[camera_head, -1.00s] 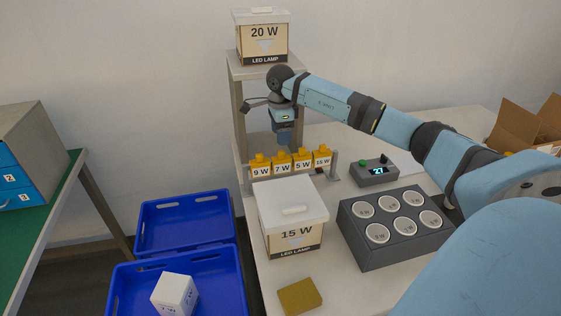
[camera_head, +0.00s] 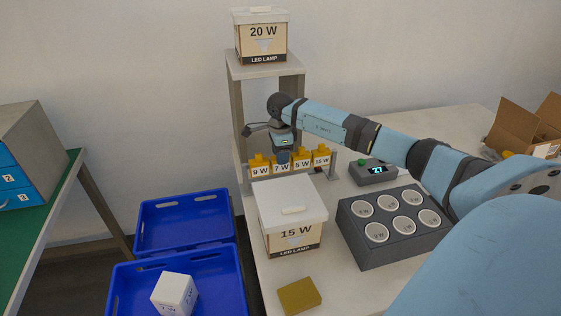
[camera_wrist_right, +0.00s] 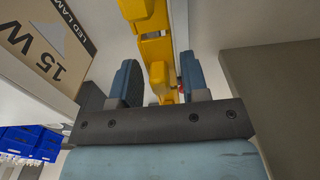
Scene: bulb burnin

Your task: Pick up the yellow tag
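Several yellow tags hang side by side on a low rail, each with a white label: 9 W (camera_head: 260,170), 7 W (camera_head: 281,168), 5 W (camera_head: 302,163) and 15 W (camera_head: 321,160). My right gripper (camera_head: 283,157) points down at the row, at the 7 W tag, and hides part of its top. In the right wrist view, yellow tag parts (camera_wrist_right: 156,50) show between the two blue fingers of the right gripper (camera_wrist_right: 160,80). The fingers are apart, with a gap on each side of the yellow. My left gripper is not in view.
A 15 W lamp box (camera_head: 291,215) stands just in front of the rail. A 20 W box (camera_head: 262,42) is on the shelf behind. A grey socket block (camera_head: 365,246) and a display unit (camera_head: 373,174) lie to the right. Blue crates (camera_head: 190,257) are at the left.

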